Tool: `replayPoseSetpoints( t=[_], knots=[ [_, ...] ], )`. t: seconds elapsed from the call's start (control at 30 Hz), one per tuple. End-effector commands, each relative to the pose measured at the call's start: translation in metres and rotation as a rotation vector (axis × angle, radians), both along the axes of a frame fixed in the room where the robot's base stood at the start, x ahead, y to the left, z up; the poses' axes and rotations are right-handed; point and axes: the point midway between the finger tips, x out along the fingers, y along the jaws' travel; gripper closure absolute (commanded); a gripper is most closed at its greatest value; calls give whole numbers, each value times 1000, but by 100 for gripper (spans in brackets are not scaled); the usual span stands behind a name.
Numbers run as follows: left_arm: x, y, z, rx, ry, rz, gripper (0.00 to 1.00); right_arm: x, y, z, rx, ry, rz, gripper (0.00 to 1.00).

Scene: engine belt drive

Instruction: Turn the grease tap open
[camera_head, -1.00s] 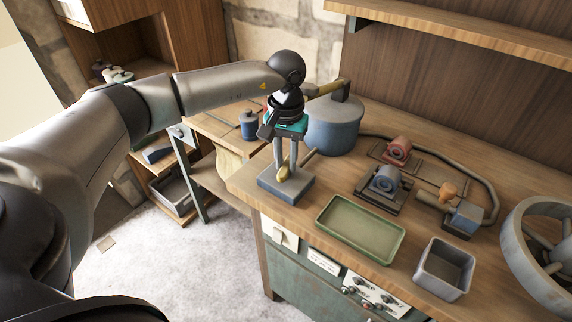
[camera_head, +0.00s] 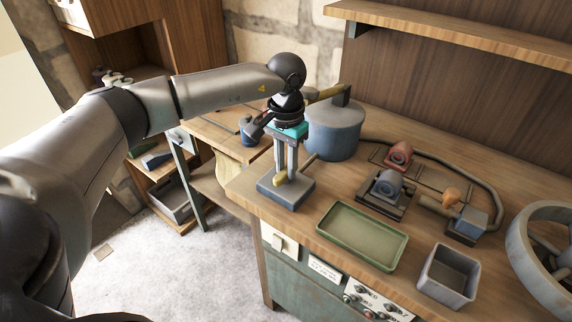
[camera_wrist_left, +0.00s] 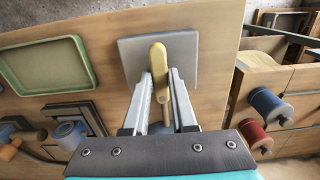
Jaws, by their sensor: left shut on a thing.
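The grease tap shows as a yellow lever (camera_head: 279,180) at a blue-grey square block (camera_head: 288,194) near the left end of the bench. In the left wrist view the lever (camera_wrist_left: 158,58) lies over the grey block (camera_wrist_left: 187,55), with a thinner brownish rod running on from it. My left gripper (camera_head: 286,173) points down from above with its fingers shut on the lever. In the left wrist view the gripper (camera_wrist_left: 160,76) has one finger on each side of the lever. The exact contact is partly hidden. My right gripper is not in view.
A grey-blue pot (camera_head: 336,130) stands close behind the block. A green tray (camera_head: 360,236), a grey open box (camera_head: 447,272) and small machine parts (camera_head: 388,190) are to the right. A lower wooden side table (camera_head: 205,130) stands at the left. Bare bench lies between block and tray.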

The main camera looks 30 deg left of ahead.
Motion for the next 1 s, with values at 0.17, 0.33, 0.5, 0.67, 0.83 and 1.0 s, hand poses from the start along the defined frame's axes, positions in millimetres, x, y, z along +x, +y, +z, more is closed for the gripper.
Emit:
replayPoseSetpoints(
  t=[0.17,0.33,0.5,0.67,0.83,1.0],
  knots=[
    [0,0,0,1,-1,-3,68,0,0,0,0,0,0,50],
    [0,0,0,1,-1,-2,49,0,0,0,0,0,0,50],
    [0,0,0,0,-1,-1,45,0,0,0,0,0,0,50],
    [0,0,2,0,-1,0,45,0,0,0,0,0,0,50],
    [1,0,23,1,-5,0,45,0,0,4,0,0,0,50],
    [2,0,64,0,-7,0,45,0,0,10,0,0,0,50]
  ],
)
